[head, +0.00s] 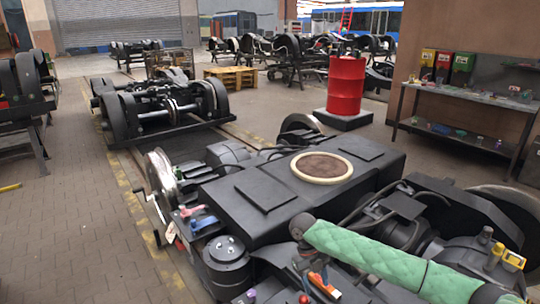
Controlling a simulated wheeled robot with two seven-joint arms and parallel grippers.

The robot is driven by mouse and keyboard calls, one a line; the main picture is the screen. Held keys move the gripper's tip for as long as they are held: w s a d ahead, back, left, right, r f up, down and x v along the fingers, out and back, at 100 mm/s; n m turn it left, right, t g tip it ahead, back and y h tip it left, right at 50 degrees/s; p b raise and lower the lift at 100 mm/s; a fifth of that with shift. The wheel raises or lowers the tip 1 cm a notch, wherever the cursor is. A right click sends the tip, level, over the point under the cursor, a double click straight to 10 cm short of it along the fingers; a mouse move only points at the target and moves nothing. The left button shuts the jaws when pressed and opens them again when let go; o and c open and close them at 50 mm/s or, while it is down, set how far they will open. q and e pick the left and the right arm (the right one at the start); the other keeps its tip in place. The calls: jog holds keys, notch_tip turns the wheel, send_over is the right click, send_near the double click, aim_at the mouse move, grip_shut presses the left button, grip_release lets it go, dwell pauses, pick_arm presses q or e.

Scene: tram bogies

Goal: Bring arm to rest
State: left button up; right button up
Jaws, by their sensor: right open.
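My right arm comes in from the lower right in a green quilted sleeve (385,262). Its dark right gripper (305,256) is at the sleeve's left end, low over the front part of the near bogie (285,192). The gripper is open, and I see nothing held in it. Its fingertips are small and hard to make out against the dark metal. An orange-handled tool (324,285) lies just below it; I cannot tell whether they touch. My left gripper is not in view.
Red and blue tools (200,222) lie at the near bogie's left side. A red drum (346,86) stands behind it. A shelf (470,100) with coloured bins is at right. Another bogie (160,105) stands farther back. The paved floor (70,220) at left is mostly clear.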

jog(key=w+a+r+m+t+y, duration=0.1)
jog(key=w+a+r+m+t, duration=0.25)
jog(key=r+m, duration=0.55)
jog(key=w+a+r+m+t+y, duration=0.1)
jog(key=w+a+r+m+t, duration=0.35)
jog(key=m, duration=0.75)
jog(key=s+a+r+m+t+y, duration=0.3)
jog(key=s+r+m+t, duration=0.1)
jog(key=s+r+m, duration=0.4)
jog(key=s+d+f+m+g, duration=0.1)
jog(key=s+d+f+m, duration=0.35)
jog(key=s+f, duration=0.35)
jog(key=s+d+f+m+g, duration=0.1)
jog(key=s+d+f+m, duration=0.2)
jog(key=s+d+f, duration=0.5)
jog(key=s+f+g, duration=0.1)
jog(key=s+f, duration=0.3)
jog(key=s, duration=0.3)
jog(key=s+a+f+m+g, duration=0.1)
jog(key=s+f, duration=0.3)
jog(key=s, duration=0.4)
jog(key=s+a+f+g, duration=0.1)
jog(key=s+f+g, duration=0.1)
jog(key=s+f, duration=0.3)
jog(key=s, duration=0.3)
jog(key=shift+s+p, duration=0.2)
jog(key=shift+p, duration=0.15)
